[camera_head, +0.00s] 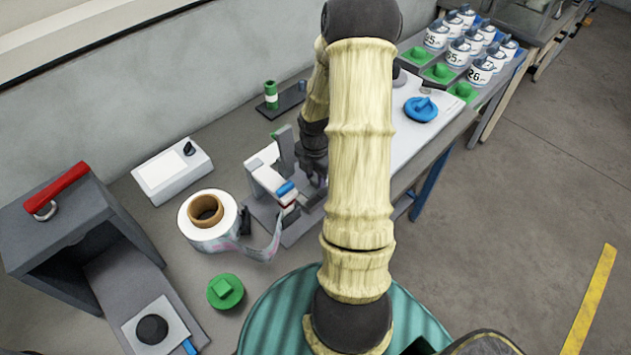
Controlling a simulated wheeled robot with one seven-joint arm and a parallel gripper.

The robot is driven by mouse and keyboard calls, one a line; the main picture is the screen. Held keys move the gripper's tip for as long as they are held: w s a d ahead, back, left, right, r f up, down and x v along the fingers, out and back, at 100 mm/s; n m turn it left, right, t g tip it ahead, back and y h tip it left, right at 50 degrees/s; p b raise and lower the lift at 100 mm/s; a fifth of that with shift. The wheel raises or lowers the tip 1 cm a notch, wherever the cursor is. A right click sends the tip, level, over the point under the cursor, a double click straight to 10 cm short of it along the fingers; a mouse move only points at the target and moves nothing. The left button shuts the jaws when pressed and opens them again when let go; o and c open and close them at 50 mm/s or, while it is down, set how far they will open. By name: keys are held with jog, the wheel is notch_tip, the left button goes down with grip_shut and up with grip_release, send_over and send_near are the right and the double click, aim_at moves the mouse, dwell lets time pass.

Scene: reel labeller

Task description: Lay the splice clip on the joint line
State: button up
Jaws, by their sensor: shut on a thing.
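My gripper (317,178) is beside the grey-and-white labeller head (266,180), pointing down and partly hidden by my pale-sleeved arm. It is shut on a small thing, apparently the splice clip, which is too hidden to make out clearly. A white label reel (196,229) with a brown core lies left of the labeller. Its printed strip (262,251) runs right toward the labeller's grey base plate (302,227). The joint line cannot be made out at this size.
A white control box (172,171), a green knobbed disc (224,291) and a dark grey box with a red handle (75,240) stand left. A green post (271,96) stands behind.

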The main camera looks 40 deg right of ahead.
aim_at(315, 179)
jog(key=shift+f, duration=1.5)
jog(key=shift+f, duration=0.15)
jog(key=o, duration=1.1)
jog(key=shift+c, duration=0.2)
notch_tip(315, 179, up, 12)
jog(key=shift+r, duration=0.2)
jog(key=shift+a, duration=0.1)
